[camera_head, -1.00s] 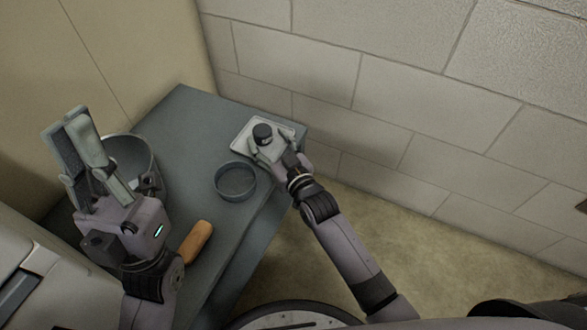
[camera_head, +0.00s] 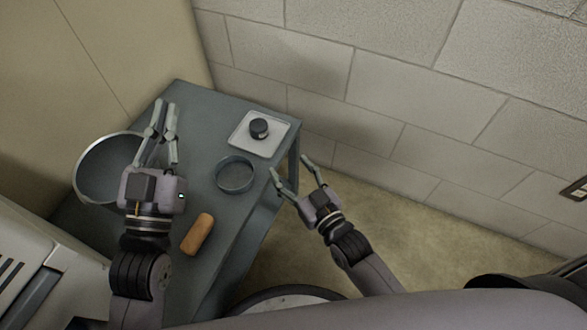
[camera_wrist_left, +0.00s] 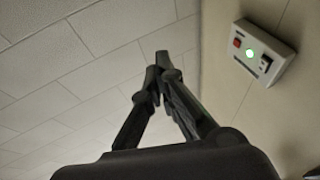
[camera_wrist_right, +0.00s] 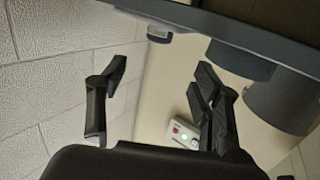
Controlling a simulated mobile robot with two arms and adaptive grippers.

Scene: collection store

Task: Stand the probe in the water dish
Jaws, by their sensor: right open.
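A short dark cylinder (camera_head: 259,127), which may be the probe, stands upright on a white square tray (camera_head: 244,147) near the table's far right corner. A round blue-grey dish (camera_head: 235,187), likely the water dish, stands apart in front of it; I cannot make out water. My right gripper (camera_head: 290,165) is open and empty, beyond the table's right edge beside the dish. In the right wrist view, the dish (camera_wrist_right: 240,62) and cylinder (camera_wrist_right: 160,37) appear upside down beyond the fingers. My left gripper (camera_head: 165,106) is empty above the table's left part, its fingertips together in the left wrist view.
A large grey bowl (camera_head: 92,172) stands at the table's left, partly behind my left gripper. An orange rounded block (camera_head: 197,234) lies near the front. A block wall rises behind the table (camera_head: 200,120). A box with red and green lights (camera_wrist_left: 262,52) is mounted on a pale wall.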

